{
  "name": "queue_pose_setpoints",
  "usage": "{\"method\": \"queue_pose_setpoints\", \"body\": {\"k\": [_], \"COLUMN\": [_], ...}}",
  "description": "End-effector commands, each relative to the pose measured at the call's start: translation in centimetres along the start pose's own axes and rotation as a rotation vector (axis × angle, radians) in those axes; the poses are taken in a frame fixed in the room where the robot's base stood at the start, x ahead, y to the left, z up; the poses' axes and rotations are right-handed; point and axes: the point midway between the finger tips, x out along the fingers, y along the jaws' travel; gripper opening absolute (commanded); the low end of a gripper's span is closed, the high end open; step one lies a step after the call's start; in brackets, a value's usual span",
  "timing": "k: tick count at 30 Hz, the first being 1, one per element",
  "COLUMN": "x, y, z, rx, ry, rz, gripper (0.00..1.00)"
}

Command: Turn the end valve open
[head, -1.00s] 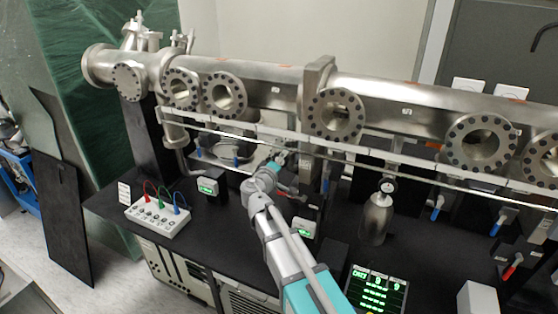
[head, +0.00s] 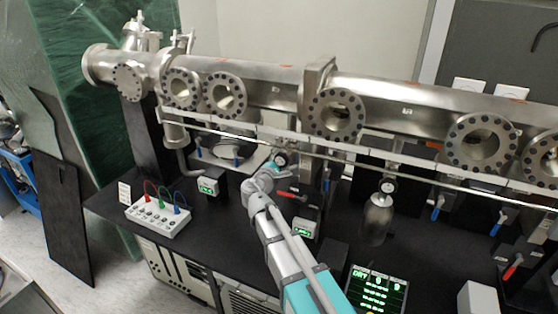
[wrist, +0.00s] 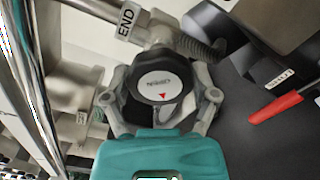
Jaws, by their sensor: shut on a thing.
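The end valve shows in the wrist view as a round black knob (wrist: 153,88) with a pale cap bearing small lettering and a red arrow. A white tag reading END (wrist: 126,20) hangs on the pipe beside it. My gripper (wrist: 158,76) has a finger on each side of the knob and is shut on it. The fingertips are partly hidden by the knob. In the head view my gripper (head: 277,163) is at the valve below the long steel beam pipe, and the knob is too small there to read.
A red lever handle (wrist: 276,108) lies close to the right of my gripper. A thin metal rail (head: 215,133) runs just above it. Small display boxes (head: 209,187) stand on the black bench. A grey box with coloured cables (head: 158,213) stands at the left.

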Motion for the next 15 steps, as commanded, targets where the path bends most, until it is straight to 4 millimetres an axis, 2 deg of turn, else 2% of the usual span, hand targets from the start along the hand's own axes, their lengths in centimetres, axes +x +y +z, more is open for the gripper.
{"method": "queue_pose_setpoints", "body": {"k": [15], "x": [0.10], "y": [0.17], "z": [-0.15], "rx": [-0.491], "ry": [0.002], "rz": [0.005], "gripper": [0.28]}}
